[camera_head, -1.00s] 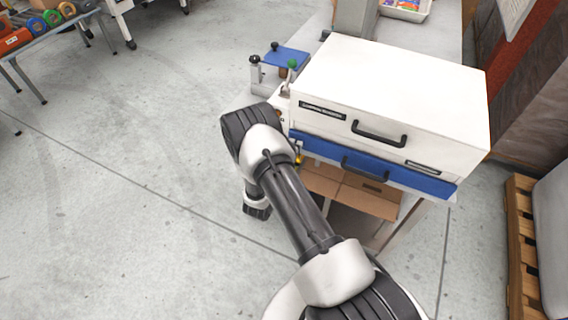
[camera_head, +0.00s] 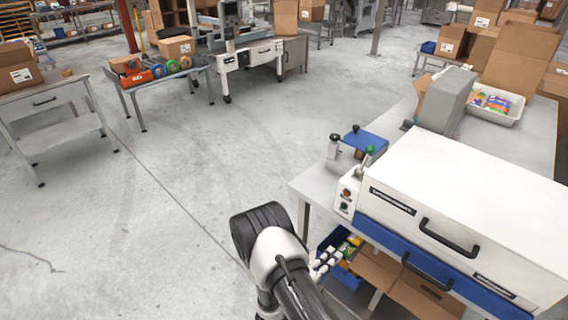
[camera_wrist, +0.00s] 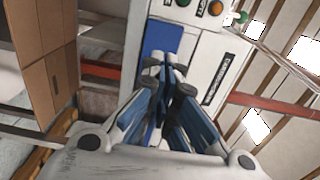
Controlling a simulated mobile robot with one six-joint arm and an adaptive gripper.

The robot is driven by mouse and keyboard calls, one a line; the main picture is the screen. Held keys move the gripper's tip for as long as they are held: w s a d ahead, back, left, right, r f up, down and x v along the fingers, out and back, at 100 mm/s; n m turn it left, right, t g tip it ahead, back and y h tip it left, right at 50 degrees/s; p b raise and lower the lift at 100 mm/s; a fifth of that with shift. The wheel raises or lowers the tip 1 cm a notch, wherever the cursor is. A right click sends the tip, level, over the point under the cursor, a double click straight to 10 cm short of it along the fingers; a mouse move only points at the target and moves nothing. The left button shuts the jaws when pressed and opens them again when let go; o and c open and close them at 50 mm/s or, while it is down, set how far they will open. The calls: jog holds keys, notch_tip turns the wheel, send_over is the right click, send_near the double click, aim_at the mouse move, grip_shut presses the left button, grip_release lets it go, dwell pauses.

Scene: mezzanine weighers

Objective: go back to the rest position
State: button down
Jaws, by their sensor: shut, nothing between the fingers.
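My gripper (camera_wrist: 165,68) is shut and empty in the wrist view, its blue-sided fingers together. It points towards the white machine (camera_head: 470,195) with a blue band and black handles. In the wrist view the machine's white side (camera_wrist: 212,75), its black label and its button panel (camera_wrist: 198,10) lie beyond the fingers. I cannot tell from this view whether the fingers touch it. My arm (camera_head: 275,255) shows at the bottom middle of the head view, left of the machine's bench (camera_head: 312,190).
Under the bench are a blue bin (camera_head: 345,278) with small items and cardboard boxes (camera_head: 425,290). A white tray (camera_head: 495,105) with packets stands on the bench. A side table (camera_head: 165,80) with coloured rolls and a grey table (camera_head: 55,105) stand left. The floor between is clear.

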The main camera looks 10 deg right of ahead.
jog(key=shift+r, duration=0.1)
jog(key=s+d+r+m+g+h, duration=0.1)
jog(key=s+d+r+m+g, duration=0.2)
jog(key=r+m, duration=0.35)
jog(key=s+d+r+m+g+h, duration=0.1)
jog(key=d+r+m+g, duration=0.1)
jog(key=r+m+g, duration=0.5)
jog(key=s+d+r+m+g+y, duration=0.1)
jog(key=s+r+m+g+y, duration=0.25)
jog(key=s+r+m, duration=0.65)
jog(key=s+a+r+m+t+y, duration=0.3)
jog(key=s+a+r+m+y, duration=0.1)
jog(key=m, duration=0.6)
jog(key=s+a+r+m+t+y, duration=0.4)
jog(key=s+a+m+y, duration=0.3)
jog(key=a+m+y, duration=0.2)
jog(key=shift+a+r+m, duration=0.45)
jog(key=shift+a+r, duration=0.3)
jog(key=shift+a, duration=0.15)
jog(key=c, duration=2.3)
grip_release()
jog(key=shift+s, duration=0.1)
